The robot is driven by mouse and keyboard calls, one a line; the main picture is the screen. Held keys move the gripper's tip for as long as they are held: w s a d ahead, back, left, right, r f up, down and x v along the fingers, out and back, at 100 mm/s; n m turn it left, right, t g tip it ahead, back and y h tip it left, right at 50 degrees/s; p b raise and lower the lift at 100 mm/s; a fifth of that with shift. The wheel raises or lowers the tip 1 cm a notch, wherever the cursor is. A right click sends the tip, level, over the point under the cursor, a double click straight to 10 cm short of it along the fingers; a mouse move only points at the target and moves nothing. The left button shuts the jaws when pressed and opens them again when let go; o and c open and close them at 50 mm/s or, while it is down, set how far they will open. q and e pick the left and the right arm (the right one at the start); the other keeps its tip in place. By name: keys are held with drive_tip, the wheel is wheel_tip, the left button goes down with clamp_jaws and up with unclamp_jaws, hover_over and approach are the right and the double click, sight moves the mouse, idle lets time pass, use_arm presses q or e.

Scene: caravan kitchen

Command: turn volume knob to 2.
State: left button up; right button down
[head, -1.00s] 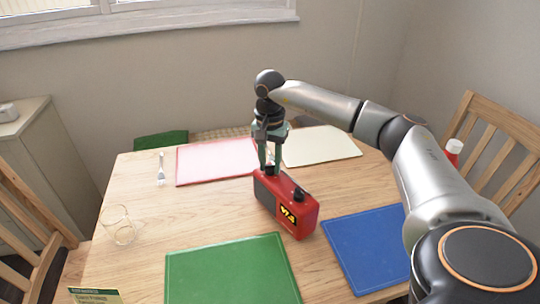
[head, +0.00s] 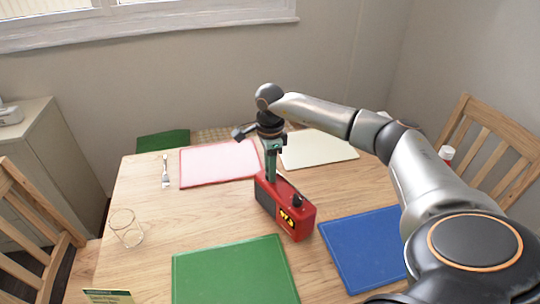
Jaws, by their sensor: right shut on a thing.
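A red radio (head: 284,205) with a dark front panel and a yellow display stands on the wooden table (head: 150,205). A black knob (head: 297,200) sits on its top at the near right end. My right gripper (head: 270,177) points straight down at the far left end of the radio's top, shut on a knob there. The gripped knob is mostly hidden by the fingers, and its setting cannot be read. My left gripper is not in view.
Flat mats lie around the radio: green (head: 235,272), blue (head: 362,245), pink (head: 220,163) and cream (head: 318,148). A glass (head: 127,229) and a fork (head: 165,171) are on the left. Wooden chairs stand at both sides.

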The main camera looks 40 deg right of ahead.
drive_tip(key=m+p, duration=0.1)
drive_tip(key=m, duration=0.3)
drive_tip(key=shift+r+m+p, duration=0.1)
drive_tip(key=shift+m+p, duration=0.25)
drive_tip(key=shift+m, duration=0.05)
drive_tip(key=m+p, duration=0.1)
drive_tip(key=m, duration=0.3)
drive_tip(key=shift+p, duration=0.3)
drive_tip(key=m+p, duration=0.1)
drive_tip(key=m, duration=0.4)
drive_tip(key=shift+p, duration=0.35)
drive_tip(key=shift+m+p, duration=0.75)
drive_tip(key=shift+m, duration=1.45)
drive_tip(key=c, duration=0.5)
unclamp_jaws()
drive_tip(key=shift+c, duration=0.2)
